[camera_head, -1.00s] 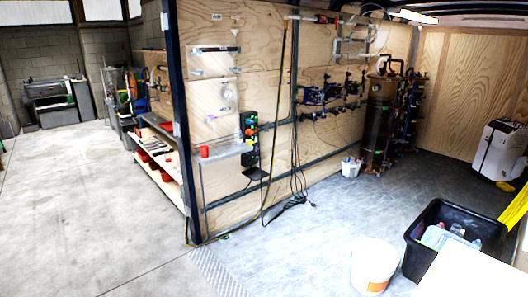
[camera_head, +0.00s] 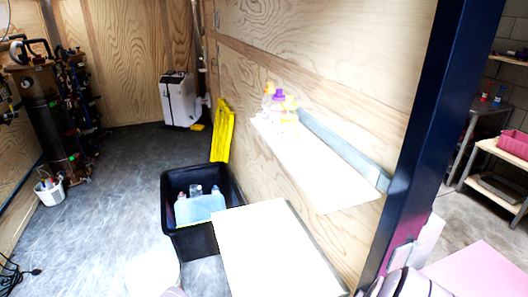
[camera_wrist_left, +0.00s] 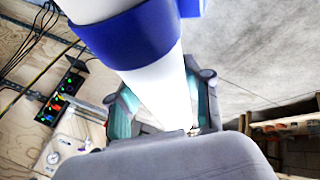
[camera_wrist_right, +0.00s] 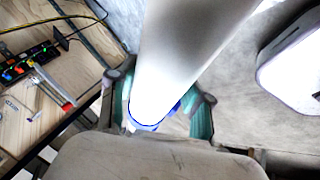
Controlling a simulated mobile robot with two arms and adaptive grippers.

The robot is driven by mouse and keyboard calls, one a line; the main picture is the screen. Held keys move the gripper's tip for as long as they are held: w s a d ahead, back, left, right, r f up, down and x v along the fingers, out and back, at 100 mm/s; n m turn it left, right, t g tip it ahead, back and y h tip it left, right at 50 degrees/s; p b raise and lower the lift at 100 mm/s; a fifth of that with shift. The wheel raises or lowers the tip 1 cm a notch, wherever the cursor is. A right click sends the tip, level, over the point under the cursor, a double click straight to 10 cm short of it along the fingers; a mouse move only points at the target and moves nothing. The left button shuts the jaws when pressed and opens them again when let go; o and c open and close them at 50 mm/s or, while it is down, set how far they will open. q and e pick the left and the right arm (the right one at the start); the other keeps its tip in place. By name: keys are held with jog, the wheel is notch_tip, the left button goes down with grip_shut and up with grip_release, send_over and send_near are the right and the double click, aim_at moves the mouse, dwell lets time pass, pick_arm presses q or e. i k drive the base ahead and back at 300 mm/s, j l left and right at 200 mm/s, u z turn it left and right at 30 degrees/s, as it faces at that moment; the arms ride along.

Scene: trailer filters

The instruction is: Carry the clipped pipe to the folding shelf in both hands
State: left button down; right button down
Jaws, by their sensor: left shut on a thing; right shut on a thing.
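The white pipe (camera_wrist_left: 160,82) with a blue band (camera_wrist_left: 128,35) runs between the fingers of my left gripper (camera_wrist_left: 165,102), which is shut on it. My right gripper (camera_wrist_right: 160,108) is shut on the white pipe (camera_wrist_right: 185,50), with a blue ring (camera_wrist_right: 150,126) at the pipe's near end. The pipe's full length is not seen. In the head view, a white shelf (camera_head: 325,180) juts from the plywood wall, with several bottles (camera_head: 280,102) at its far end. A lower white flat top (camera_head: 268,250) stands nearer; I cannot tell which is the folding shelf.
A black bin (camera_head: 190,240) with bottles stands left of the low white top. A yellow folded sign (camera_head: 223,130) leans on the wall behind it. A dark blue post (camera_head: 420,140) rises right of the shelf. Grey floor (camera_head: 90,225) is open at left.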

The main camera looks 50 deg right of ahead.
aim_at(279, 244)
jog(key=i+z, duration=0.3)
jog(key=i, duration=0.35)
jog(key=i+j+z, duration=0.1)
jog(key=i+z, duration=0.15)
jog(key=i, duration=0.45)
jog(key=i+z, duration=0.45)
jog(key=i+j+z, duration=0.1)
jog(key=i+z, duration=0.15)
jog(key=z, duration=2.25)
